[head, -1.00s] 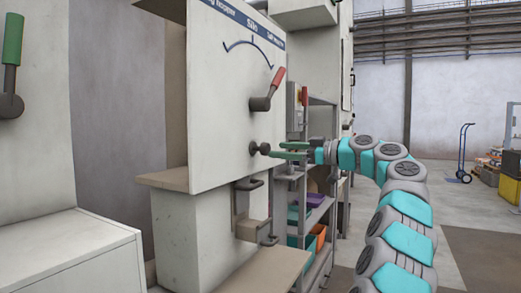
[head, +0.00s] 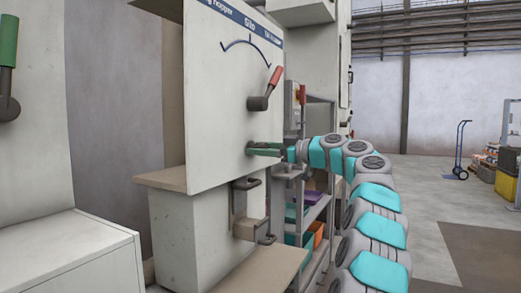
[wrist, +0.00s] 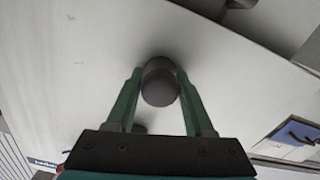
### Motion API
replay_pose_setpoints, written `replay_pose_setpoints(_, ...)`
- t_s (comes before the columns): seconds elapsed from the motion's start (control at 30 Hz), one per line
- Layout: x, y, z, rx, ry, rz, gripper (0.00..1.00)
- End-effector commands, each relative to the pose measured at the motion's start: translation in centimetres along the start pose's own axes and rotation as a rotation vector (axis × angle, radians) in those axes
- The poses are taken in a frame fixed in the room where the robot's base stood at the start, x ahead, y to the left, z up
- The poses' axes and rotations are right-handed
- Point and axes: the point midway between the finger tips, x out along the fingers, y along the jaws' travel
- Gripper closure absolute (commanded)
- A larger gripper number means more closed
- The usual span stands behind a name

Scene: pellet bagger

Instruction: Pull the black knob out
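The black knob (wrist: 160,82) is round and dark and sits on the front of the pale machine panel (head: 215,110). In the wrist view it lies between the tips of my gripper's two green fingers (wrist: 159,75), one on each side, with almost no gap showing. In the head view my gripper (head: 265,149) reaches the panel from the right, and its fingers hide the knob. I cannot tell whether the fingers press on the knob or only stand around it.
A lever with a red grip (head: 268,90) is on the panel above my gripper, under a curved scale. A grey bracket (head: 248,212) is below. Shelves with coloured bins (head: 303,218) stand behind to the right. Open floor lies at the right.

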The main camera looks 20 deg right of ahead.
Motion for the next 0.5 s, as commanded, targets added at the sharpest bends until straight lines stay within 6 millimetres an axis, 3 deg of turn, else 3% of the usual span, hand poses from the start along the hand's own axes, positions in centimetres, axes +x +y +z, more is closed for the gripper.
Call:
replay_pose_setpoints(0.07,0.00,0.00,0.00,0.000,0.000,0.000,0.58)
replay_pose_setpoints(0.43,-0.02,0.00,-0.01,0.000,0.000,0.000,0.99)
replay_pose_setpoints(0.5,-0.02,0.00,-0.01,0.000,0.000,0.000,1.00)
